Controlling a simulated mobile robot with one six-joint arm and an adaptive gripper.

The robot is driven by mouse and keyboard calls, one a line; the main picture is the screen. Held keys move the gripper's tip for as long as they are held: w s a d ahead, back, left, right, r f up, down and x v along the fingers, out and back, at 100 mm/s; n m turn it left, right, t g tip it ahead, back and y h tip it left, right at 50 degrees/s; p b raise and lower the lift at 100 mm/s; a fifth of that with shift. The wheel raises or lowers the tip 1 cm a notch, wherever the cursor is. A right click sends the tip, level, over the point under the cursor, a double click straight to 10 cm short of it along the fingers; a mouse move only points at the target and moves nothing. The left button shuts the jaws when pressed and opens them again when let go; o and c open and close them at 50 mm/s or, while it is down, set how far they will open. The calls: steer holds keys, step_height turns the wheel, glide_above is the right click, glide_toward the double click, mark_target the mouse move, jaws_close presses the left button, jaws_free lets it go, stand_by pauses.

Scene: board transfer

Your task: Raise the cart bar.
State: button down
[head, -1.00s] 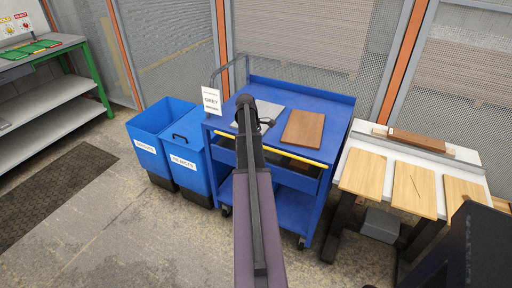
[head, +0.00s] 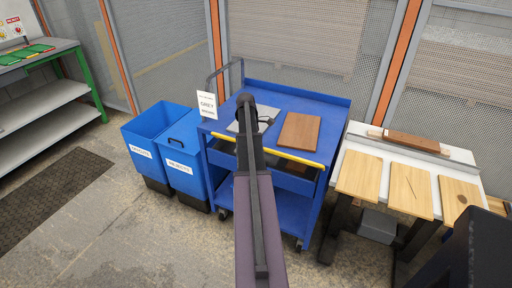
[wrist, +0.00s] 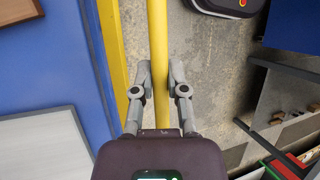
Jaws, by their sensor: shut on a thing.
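The blue cart (head: 328,95) stands in the middle of the head view. Its yellow cart bar (head: 300,160) runs along the near side of the top. In the wrist view the bar (wrist: 158,30) runs from the top edge down between the two fingers. My gripper (wrist: 159,72) is shut on the bar, with one finger on each side. In the head view my own arm hides the gripper and part of the bar.
A brown board (head: 299,130) and a grey board (head: 262,113) lie on the cart top. Blue bins (head: 150,122) stand close at the cart's left. A white table (head: 352,142) with light boards stands at its right. Mesh fencing (head: 290,40) is behind. Open floor lies front left.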

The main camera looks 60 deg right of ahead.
steer(key=shift+s, duration=0.1)
steer(key=c, duration=0.6)
jaws_free()
steer(key=shift+c, duration=0.2)
steer(key=shift+w+a, duration=0.25)
steer(key=shift+a, duration=0.1)
steer(key=w+a+r+t+h+p, duration=0.15)
steer(key=w+a, duration=0.25)
steer(key=a, duration=0.5)
steer(key=w+a+r+m+p, duration=0.15)
steer(key=w+a, duration=0.25)
steer(key=a, duration=0.5)
steer(key=w+a+n+t+h+p, duration=0.1)
steer(key=w+a+p, duration=0.15)
steer(key=a, duration=0.75)
steer(key=s+a+r+m+t+p, duration=0.1)
steer(key=a+r+p, duration=0.1)
steer(key=a, duration=1.2)
steer(key=s+a+r+m+t+p, duration=0.1)
steer(key=a+r, duration=0.1)
steer(key=a, duration=1.2)
steer(key=shift+p, duration=0.35)
